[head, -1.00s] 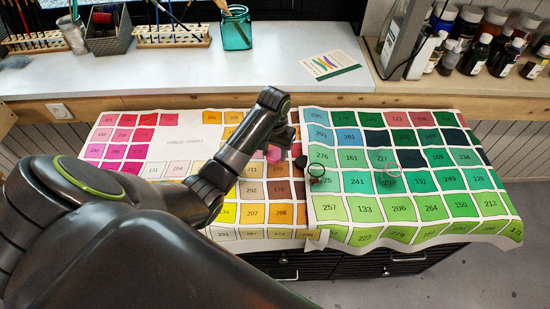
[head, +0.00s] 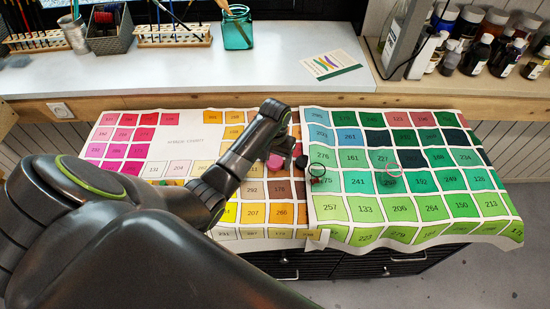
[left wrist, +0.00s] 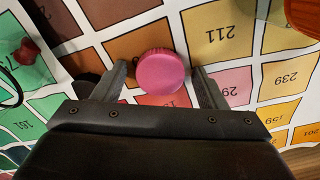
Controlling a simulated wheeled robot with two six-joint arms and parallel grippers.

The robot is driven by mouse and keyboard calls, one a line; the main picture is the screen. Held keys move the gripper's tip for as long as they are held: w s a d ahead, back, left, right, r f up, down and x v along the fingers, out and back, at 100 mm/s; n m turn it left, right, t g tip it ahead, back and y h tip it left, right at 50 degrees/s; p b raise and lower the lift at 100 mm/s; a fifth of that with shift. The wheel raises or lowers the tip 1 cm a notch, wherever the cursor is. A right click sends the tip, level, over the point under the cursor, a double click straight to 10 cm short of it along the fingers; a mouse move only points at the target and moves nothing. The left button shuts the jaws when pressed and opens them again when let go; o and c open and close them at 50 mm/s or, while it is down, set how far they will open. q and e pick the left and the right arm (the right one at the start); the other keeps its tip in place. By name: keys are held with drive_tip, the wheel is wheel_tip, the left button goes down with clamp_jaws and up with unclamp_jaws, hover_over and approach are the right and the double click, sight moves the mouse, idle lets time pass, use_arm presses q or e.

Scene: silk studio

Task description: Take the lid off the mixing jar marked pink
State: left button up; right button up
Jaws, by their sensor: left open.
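The pink round lid (left wrist: 160,71) shows from above in the left wrist view, and its jar is hidden beneath it. My left gripper (left wrist: 162,88) is open, with one finger on each side of the lid. Gaps show between the fingers and the lid, so it is not gripped. In the head view the pink lid (head: 275,161) shows small beside my left gripper (head: 283,150), partly hidden by it. No marking on the jar can be read. My right gripper is not in view.
A numbered color chart cloth (head: 345,230) covers the lower bench. A thin ring-shaped item (head: 390,168) lies farther right. An orange round object (left wrist: 304,16) is nearby.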

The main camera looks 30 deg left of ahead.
sight(275, 161)
use_arm(q)
wheel_tip(275, 161, up, 7)
drive_tip(key=shift+w+f, duration=0.1)
wheel_tip(275, 161, up, 6)
drive_tip(key=p, duration=0.2)
drive_tip(key=shift+f+p, duration=0.2)
drive_tip(key=shift+p, duration=0.2)
